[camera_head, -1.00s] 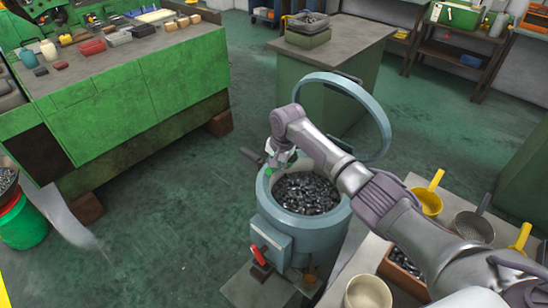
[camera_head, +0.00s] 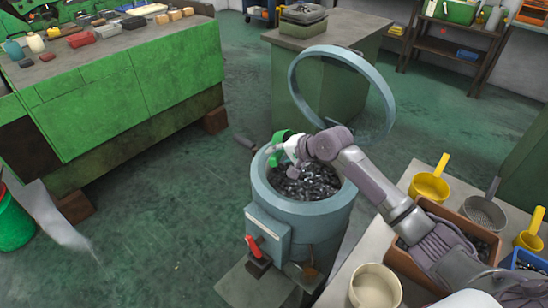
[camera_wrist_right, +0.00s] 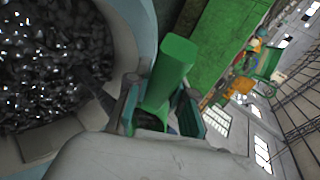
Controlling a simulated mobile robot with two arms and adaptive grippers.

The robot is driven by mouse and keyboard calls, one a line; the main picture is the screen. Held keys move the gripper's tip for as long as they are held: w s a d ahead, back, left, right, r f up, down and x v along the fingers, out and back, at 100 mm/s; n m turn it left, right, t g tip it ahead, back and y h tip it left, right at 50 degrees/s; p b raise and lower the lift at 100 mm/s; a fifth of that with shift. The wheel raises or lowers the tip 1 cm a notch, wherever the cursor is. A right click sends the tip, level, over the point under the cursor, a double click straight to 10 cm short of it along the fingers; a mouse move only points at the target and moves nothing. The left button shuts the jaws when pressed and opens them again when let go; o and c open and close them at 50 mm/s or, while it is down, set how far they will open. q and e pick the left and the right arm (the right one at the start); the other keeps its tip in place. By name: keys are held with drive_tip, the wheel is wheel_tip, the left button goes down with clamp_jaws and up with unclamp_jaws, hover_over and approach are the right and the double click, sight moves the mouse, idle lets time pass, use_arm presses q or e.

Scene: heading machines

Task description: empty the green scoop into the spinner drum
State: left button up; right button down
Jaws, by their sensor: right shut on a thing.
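The spinner drum (camera_head: 258,180) is a blue-grey round tub with its ring lid swung up. Many small dark shiny metal parts (camera_head: 310,184) lie inside; they also fill the left of the wrist view (camera_wrist_right: 50,65). My right gripper (camera_head: 291,150) is shut on the green scoop (camera_head: 278,143) at the drum's far left rim. In the wrist view, the green handle (camera_wrist_right: 169,72) stands between the fingers of my right gripper (camera_wrist_right: 160,108). The scoop's bowl is mostly hidden, so I cannot tell what it holds. My left gripper is not in view.
The raised ring lid (camera_head: 296,90) stands close behind my right arm. A bench at right holds a yellow scoop (camera_head: 428,187), a grey scoop (camera_head: 484,212), a cream pot (camera_head: 375,288) and a brown bin (camera_head: 405,268). A red lever (camera_head: 254,249) is on the drum's front.

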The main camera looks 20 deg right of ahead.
drive_tip(key=shift+s+d+f+t+y+b, duration=0.25)
drive_tip(key=shift+t+y+b, duration=0.4)
drive_tip(key=shift+b, duration=1)
drive_tip(key=shift+s+d+f+t+y+b, duration=0.15)
drive_tip(key=shift+f+t+y+b, duration=0.2)
drive_tip(key=shift+t+b, duration=0.85)
drive_tip(key=shift+s+d+f+t+y+b, duration=0.15)
drive_tip(key=shift+f+t+y+b, duration=0.3)
drive_tip(key=shift+b, duration=1.6)
drive_tip(key=shift+r, duration=0.15)
